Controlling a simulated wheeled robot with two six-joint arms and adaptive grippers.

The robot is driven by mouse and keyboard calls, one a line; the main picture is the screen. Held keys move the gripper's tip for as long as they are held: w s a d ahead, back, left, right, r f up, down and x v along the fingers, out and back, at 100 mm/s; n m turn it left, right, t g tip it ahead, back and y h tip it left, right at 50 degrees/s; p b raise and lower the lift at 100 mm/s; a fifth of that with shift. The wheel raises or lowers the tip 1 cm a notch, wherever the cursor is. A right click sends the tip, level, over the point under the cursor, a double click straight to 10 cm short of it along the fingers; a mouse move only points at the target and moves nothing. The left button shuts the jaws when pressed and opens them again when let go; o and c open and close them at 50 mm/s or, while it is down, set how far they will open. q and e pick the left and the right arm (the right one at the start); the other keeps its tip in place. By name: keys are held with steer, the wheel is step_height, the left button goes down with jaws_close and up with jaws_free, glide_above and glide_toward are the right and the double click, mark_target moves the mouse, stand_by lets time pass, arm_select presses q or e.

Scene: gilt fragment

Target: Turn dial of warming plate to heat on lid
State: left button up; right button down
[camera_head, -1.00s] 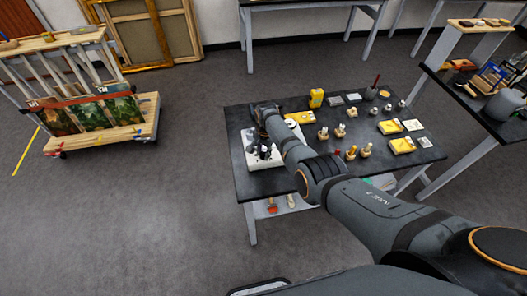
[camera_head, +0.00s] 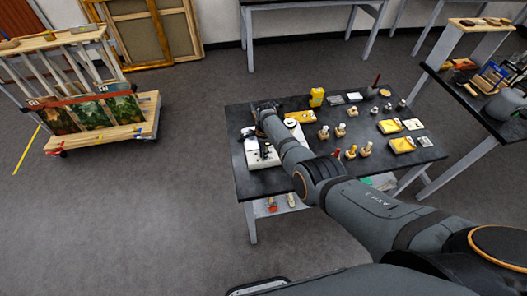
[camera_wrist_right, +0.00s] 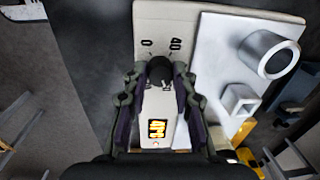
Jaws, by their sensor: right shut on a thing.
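The white warming plate (camera_head: 262,163) lies at the left front of the dark table. In the right wrist view, its pale control strip (camera_wrist_right: 158,15) carries a dark round dial (camera_wrist_right: 160,70), with the marks "0" and "40" beyond it and a lit orange display (camera_wrist_right: 157,129) nearer me. My right gripper (camera_wrist_right: 158,80) has its fingers on both sides of the dial and is shut on it. In the head view the gripper (camera_head: 249,132) is small and partly hidden by my arm. I cannot tell which thing is the lid. My left gripper is out of view.
A metal cylinder (camera_wrist_right: 268,55) and a small square metal piece (camera_wrist_right: 238,102) stand on the plate beside the dial strip.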

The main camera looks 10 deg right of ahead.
stand_by(0.5)
steer(key=c, duration=1.3)
jaws_free()
steer(key=shift+c, duration=0.2)
steer(key=shift+r, duration=0.1)
step_height(320, 180, up, 12)
steer(key=shift+s, duration=0.35)
